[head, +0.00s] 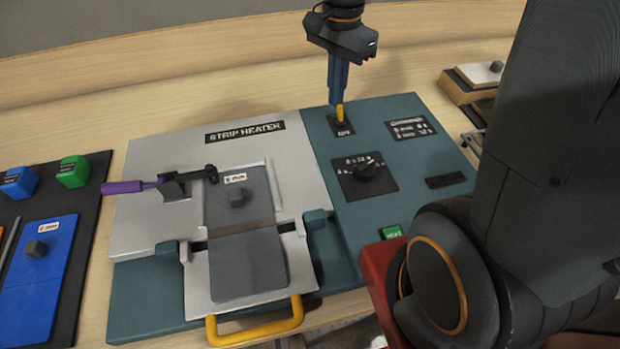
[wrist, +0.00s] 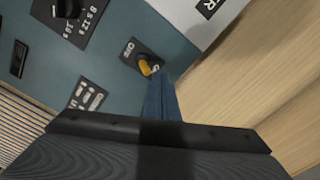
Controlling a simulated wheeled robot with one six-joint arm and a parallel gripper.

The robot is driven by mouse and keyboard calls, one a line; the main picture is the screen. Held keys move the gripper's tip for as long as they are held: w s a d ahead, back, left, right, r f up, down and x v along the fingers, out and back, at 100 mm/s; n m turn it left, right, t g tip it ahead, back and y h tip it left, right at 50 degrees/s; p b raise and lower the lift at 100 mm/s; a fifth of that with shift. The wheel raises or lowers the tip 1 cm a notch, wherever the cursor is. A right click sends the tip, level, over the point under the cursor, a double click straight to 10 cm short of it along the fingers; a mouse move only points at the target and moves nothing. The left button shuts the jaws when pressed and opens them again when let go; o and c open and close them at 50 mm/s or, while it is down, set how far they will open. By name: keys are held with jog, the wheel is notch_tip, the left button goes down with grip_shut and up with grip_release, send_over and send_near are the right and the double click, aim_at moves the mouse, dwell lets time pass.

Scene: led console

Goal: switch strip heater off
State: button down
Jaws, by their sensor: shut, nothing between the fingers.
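The strip heater (head: 155,240) is a light grey and teal console in the middle of the head view. Its power switch is a yellow toggle (head: 340,113) on a black plate near the back of the teal panel; the toggle also shows in the wrist view (wrist: 145,68). My gripper (head: 338,100) is shut and empty, its blue fingers pointing down just behind the toggle. In the wrist view the fingertips (wrist: 158,78) are right beside the toggle; I cannot tell whether they touch it. A green lit button (head: 391,232) is at the panel's front.
A black dial (head: 366,172) sits in front of the toggle. A purple-handled clamp (head: 135,186) and a yellow handle (head: 255,325) are on the console's left and front. A black board (head: 70,270) with coloured blocks lies at left. Bare wood lies behind.

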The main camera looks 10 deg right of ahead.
jog(key=shift+s, duration=0.3)
jog(key=shift+s+p, duration=0.3)
jog(key=shift+s, duration=0.5)
notch_tip(320, 180, up, 7)
jog(key=p, duration=0.7)
jog(key=shift+w, duration=0.45)
dwell(0.3)
